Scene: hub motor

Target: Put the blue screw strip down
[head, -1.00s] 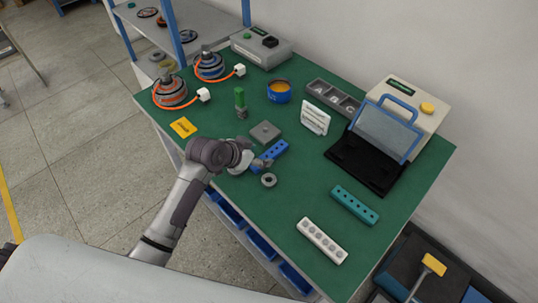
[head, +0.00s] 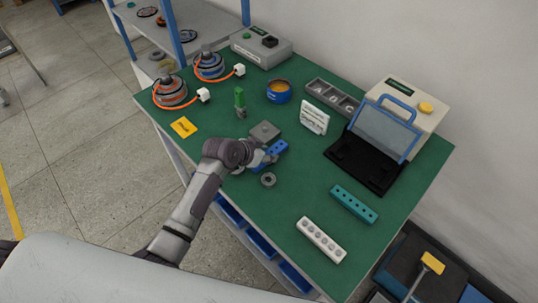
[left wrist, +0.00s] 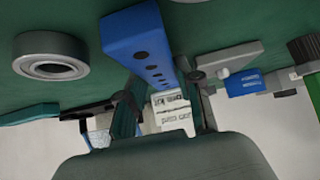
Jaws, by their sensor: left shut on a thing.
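The blue screw strip (head: 278,148) is a small blue bar with a row of dark holes, near the front edge of the green table (head: 300,190). My left gripper (head: 264,157) is shut on it at its near-left end. In the left wrist view the strip (left wrist: 138,40) sits between the two fingers (left wrist: 160,95), close to the green surface. I cannot tell whether it touches the table. My right gripper is not in view.
A grey bearing ring (head: 268,180) lies just in front of the strip, and a grey square plate (head: 265,132) lies just behind it. A teal strip (head: 354,204) and a white strip (head: 321,240) lie to the right. The table between is clear.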

